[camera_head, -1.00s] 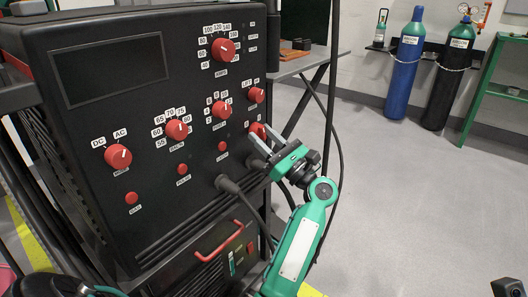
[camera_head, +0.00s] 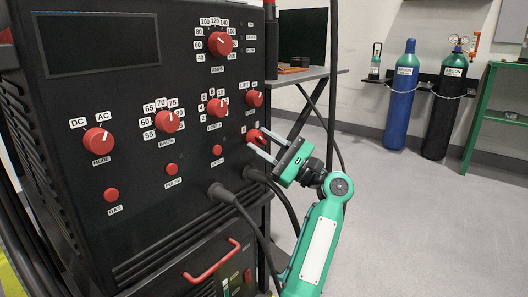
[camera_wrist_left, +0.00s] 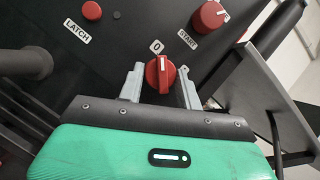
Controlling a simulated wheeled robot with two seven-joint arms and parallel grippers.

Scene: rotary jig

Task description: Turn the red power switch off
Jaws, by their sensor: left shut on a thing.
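The red power switch (camera_head: 257,135) is a round knob at the right edge of the black machine panel. In the left wrist view the red switch (camera_wrist_left: 160,74) has a white pointer line aimed up toward the "0" label. My left gripper (camera_head: 258,143) has its two grey fingers on either side of the knob and is shut on it. In the wrist view, the fingers of my left gripper (camera_wrist_left: 161,85) flank the knob. The right gripper is not in view.
Other red knobs, such as START (camera_wrist_left: 208,17), and the LATCH button (camera_wrist_left: 92,10) sit near the switch. Black cables (camera_head: 243,211) plug in below. A grey side table (camera_head: 310,75) stands behind. Open floor (camera_head: 420,220) lies to the right.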

